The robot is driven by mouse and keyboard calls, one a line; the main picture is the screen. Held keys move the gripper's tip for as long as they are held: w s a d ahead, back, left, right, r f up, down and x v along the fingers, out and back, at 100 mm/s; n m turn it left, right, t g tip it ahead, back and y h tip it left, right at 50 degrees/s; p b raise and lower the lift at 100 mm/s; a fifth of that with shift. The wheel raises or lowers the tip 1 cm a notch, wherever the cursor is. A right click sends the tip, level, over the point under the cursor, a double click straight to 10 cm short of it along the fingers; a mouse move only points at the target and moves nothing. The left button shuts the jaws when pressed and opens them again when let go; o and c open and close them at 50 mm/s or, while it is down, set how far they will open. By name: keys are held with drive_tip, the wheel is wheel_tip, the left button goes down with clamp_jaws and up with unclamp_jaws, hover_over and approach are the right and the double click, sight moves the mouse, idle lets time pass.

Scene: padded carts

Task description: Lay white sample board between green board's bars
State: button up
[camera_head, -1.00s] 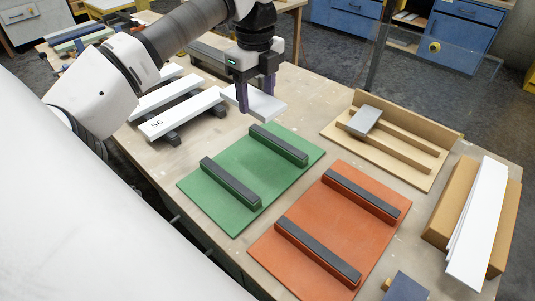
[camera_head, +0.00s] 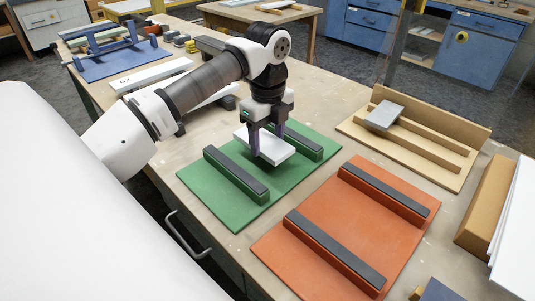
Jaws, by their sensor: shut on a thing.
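The green board (camera_head: 215,192) lies flat on the table. It carries two parallel dark-topped bars, a near-left bar (camera_head: 236,174) and a far-right bar (camera_head: 305,141). My gripper (camera_head: 268,150) points down over the green board, its purple fingers shut on the white sample board (camera_head: 268,148). The white board is roughly level and sits between the two bars as seen from here. Whether it touches the green surface or hovers just above it I cannot tell. The fingers and wrist hide part of the board and the far bar.
An orange board (camera_head: 350,216) with two similar bars lies to the right. A wooden rack (camera_head: 440,166) holding a grey block (camera_head: 383,116) stands behind it. A cardboard box (camera_head: 487,205) with white sheets is at the right edge. White planks (camera_head: 152,76) lie behind my arm.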

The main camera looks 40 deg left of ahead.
sight(268, 143)
drive_tip(key=shift+f+b, duration=0.95)
drive_tip(key=shift+f, duration=1)
drive_tip(key=shift+f, duration=0.1)
drive_tip(key=o, duration=1)
wheel_tip(268, 143, up, 12)
drive_tip(key=shift+r, duration=0.1)
